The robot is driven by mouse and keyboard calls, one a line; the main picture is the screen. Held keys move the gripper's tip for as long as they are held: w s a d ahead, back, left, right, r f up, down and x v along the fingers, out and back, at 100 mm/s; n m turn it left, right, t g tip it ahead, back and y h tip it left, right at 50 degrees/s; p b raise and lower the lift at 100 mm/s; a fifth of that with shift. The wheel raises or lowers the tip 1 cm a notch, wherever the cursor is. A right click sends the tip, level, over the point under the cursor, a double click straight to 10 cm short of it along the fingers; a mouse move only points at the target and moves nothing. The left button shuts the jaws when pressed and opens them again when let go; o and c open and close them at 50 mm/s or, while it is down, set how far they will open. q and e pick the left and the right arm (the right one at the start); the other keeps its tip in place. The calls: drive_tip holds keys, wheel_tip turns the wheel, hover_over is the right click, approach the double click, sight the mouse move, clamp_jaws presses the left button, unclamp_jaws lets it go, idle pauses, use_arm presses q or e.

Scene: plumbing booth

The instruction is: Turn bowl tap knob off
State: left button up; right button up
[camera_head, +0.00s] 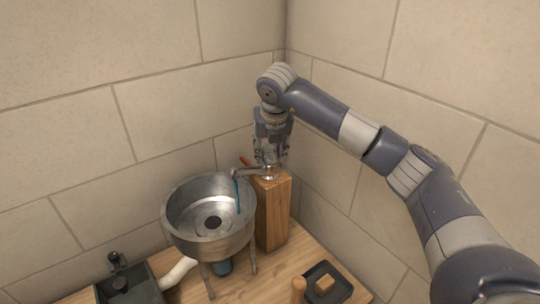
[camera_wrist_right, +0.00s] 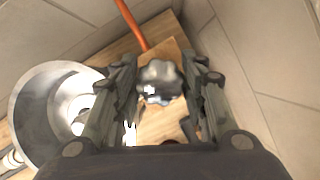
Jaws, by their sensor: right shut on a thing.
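The tap knob (camera_wrist_right: 160,82) is a silver, lobed knob on top of a wooden block (camera_head: 273,215). My right gripper (camera_head: 270,166) comes down on it from above, and in the wrist view (camera_wrist_right: 161,90) its two fingers are shut on the knob from both sides. In the head view the gripper mostly hides the knob. A silver spout (camera_head: 247,171) reaches left from the block over the metal bowl (camera_head: 180,225). A thin blue stream (camera_head: 237,194), which looks like water, runs from the spout into the bowl. My left gripper is not in view.
An orange-red pipe (camera_wrist_right: 131,24) rises behind the block. Tiled walls meet in a corner close behind and right of the gripper. A dark basin (camera_head: 130,287) stands at lower left and a black tray (camera_head: 328,282) at lower right, on the wooden counter (camera_head: 277,264).

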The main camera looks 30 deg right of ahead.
drive_tip(key=shift+w+r+m+b, duration=0.1)
drive_tip(key=shift+r+m+b, duration=0.15)
drive_tip(key=shift+m, duration=0.45)
drive_tip(key=shift+h, duration=0.3)
drive_tip(key=o, duration=0.9)
drive_tip(key=shift+o, duration=0.9)
drive_tip(key=shift+f, duration=0.1)
drive_tip(key=v, duration=1.2)
drive_tip(key=shift+f, duration=0.1)
